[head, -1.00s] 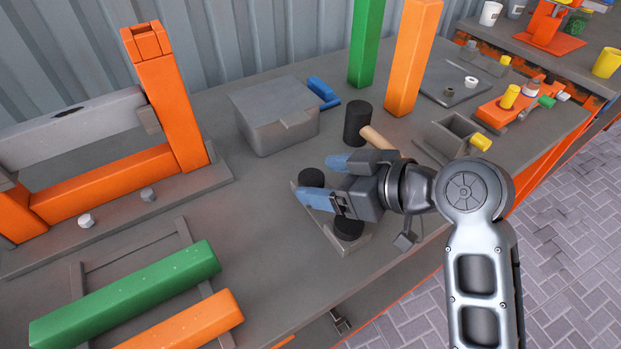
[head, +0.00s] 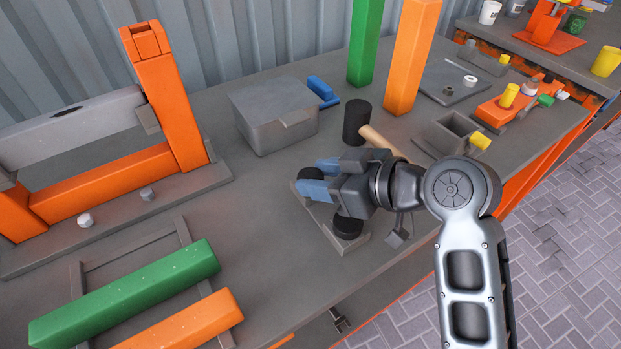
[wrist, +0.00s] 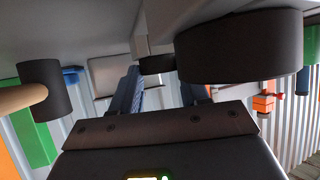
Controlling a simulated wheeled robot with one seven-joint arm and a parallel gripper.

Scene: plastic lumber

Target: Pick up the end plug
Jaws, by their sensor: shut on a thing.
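Two black round end plugs sit on a small grey tray (head: 328,229) near the bench's front edge. My gripper (head: 316,178) reaches in from the right, low over the tray. Its blue fingers are shut on the far end plug (head: 307,173), which shows partly between them and is still at the tray's far end. The near end plug (head: 348,228) sits at the tray's front end, below my gripper's body. In the wrist view the held plug (wrist: 157,64) is between the fingertips, and the near plug (wrist: 240,46) looms large beside them.
A mallet (head: 357,122) lies just behind my gripper, its handle close to my wrist. A lidded grey box (head: 272,125) stands further back. Green (head: 130,290) and orange bars lie at front left. The bench between box and bars is clear.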

